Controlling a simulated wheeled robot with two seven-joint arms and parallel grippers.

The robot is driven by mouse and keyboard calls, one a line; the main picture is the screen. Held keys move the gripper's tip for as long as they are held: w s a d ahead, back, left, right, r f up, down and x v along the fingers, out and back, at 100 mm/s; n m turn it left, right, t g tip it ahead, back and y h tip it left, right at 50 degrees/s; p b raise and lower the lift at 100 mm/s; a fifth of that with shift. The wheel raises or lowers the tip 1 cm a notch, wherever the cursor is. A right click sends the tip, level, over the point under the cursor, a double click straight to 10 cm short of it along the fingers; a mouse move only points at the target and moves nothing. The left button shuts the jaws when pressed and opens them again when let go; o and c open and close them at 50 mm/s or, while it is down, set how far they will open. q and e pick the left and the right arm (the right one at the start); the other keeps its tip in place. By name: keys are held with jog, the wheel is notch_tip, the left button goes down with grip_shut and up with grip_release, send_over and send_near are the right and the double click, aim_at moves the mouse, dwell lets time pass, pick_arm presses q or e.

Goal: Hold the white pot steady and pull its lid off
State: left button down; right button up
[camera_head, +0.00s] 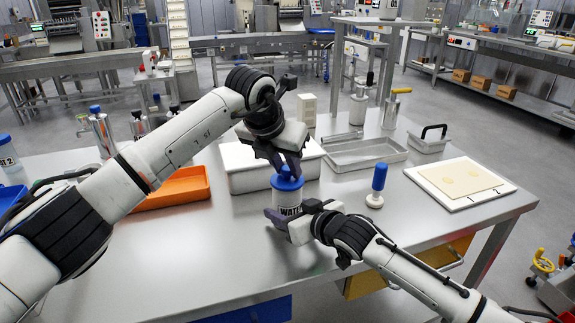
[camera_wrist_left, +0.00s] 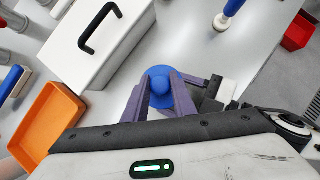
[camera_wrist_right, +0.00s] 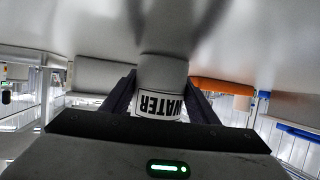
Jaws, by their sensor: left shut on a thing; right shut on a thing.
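The white pot (camera_head: 294,203) with a black WATER label stands upright near the middle of the steel table (camera_head: 240,255). Its blue lid (camera_head: 286,182) is at its top; I cannot see a gap between them. My left gripper (camera_head: 287,166) comes from above and is shut on the lid's knob. The left wrist view shows the blue lid (camera_wrist_left: 160,86) between its fingers. My right gripper (camera_head: 287,216) is low at the front and shut around the pot body. The right wrist view shows the pot (camera_wrist_right: 161,75) between its fingers, label upside down.
A white box (camera_head: 246,178) with a black handle (camera_wrist_left: 99,27) stands just behind the pot. An orange tray (camera_head: 184,189) lies left. A blue-handled stamp (camera_head: 378,182) stands right, before a board with a dough sheet (camera_head: 459,177). The front table is clear.

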aim_at(285, 169)
pick_arm(q)
jog(key=shift+s+a+f, duration=0.2)
jog(key=shift+a+f, duration=0.05)
jog(key=shift+f, duration=0.45)
pick_arm(e)
jog(key=shift+s+a, duration=0.3)
jog(key=shift+a, duration=0.3)
pick_arm(q)
jog(key=shift+r, duration=0.25)
jog(key=shift+w+d+r, duration=0.1)
jog(key=shift+r, duration=0.45)
pick_arm(e)
jog(key=shift+w+d+f, duration=0.1)
jog(key=shift+w+f, duration=0.1)
pick_arm(q)
jog(key=shift+r, duration=1)
pick_arm(e)
jog(key=shift+w+d, duration=0.1)
jog(key=shift+d, duration=0.1)
pick_arm(q)
jog(key=shift+r, duration=1.65)
pick_arm(e)
jog(key=shift+d+f, duration=0.15)
jog(key=shift+d, duration=0.05)
pick_arm(q)
jog(key=shift+w, duration=0.1)
pick_arm(e)
jog(key=o, duration=1.3)
jog(key=shift+o, duration=0.3)
jog(key=shift+r, duration=0.2)
